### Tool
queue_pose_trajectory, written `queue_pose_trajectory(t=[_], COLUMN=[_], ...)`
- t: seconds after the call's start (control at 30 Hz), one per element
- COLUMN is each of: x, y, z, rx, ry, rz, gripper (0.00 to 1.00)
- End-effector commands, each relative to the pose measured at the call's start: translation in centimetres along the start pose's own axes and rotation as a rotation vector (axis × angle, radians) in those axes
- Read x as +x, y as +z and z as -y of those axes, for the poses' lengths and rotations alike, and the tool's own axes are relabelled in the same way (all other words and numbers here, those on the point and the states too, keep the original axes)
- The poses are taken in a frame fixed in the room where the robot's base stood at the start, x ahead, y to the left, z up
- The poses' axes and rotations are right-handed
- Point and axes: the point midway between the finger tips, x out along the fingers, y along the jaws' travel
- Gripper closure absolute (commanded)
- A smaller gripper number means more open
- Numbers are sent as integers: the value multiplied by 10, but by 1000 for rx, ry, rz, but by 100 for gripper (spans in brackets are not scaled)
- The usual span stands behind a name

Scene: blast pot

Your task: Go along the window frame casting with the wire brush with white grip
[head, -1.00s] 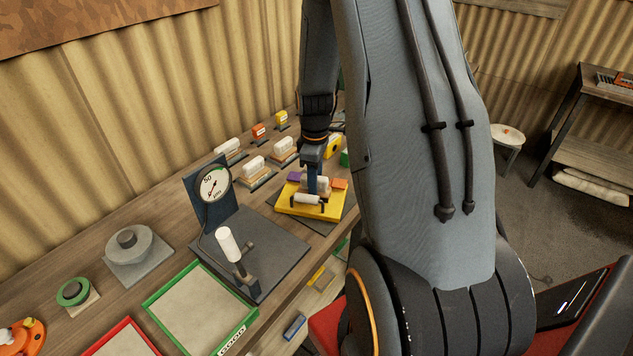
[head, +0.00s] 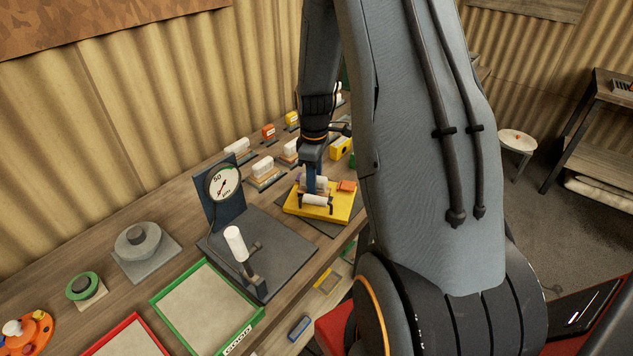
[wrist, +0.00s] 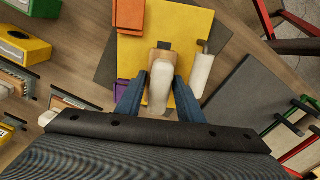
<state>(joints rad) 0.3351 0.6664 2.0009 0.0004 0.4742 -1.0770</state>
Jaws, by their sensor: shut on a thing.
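My gripper (wrist: 160,100) is shut on the wire brush with white grip (wrist: 160,82), with a blue finger on each side of the grip. The brush's wooden end shows just past the grip; its bristles are hidden beneath. In the head view my gripper (head: 312,182) is low over a yellow plate (head: 338,208). The plate carries an orange block (head: 347,186), a purple block partly hidden by the gripper, and a white-handled clamp (head: 314,200). I cannot make out the window frame casting; it may be hidden under the brush. Contact cannot be told.
Several other brushes, such as one with a pale grip (head: 263,166), stand left of the plate. A pressure gauge (head: 224,182) on a dark stand, a white-topped lever (head: 235,244) and a green-rimmed tray (head: 255,318) are nearer. A yellow box (head: 341,148) stands behind.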

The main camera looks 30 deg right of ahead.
Motion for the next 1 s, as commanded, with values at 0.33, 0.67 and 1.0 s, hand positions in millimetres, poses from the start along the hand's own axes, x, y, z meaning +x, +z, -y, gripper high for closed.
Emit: queue_pose_trajectory(t=[0.33,0.67,1.0], x=[1,1,0], y=[-17,-19,-30], z=[0,0,0], rx=[0,0,1], ry=[1,0,0], rz=[-1,0,0], gripper=[100,100,100])
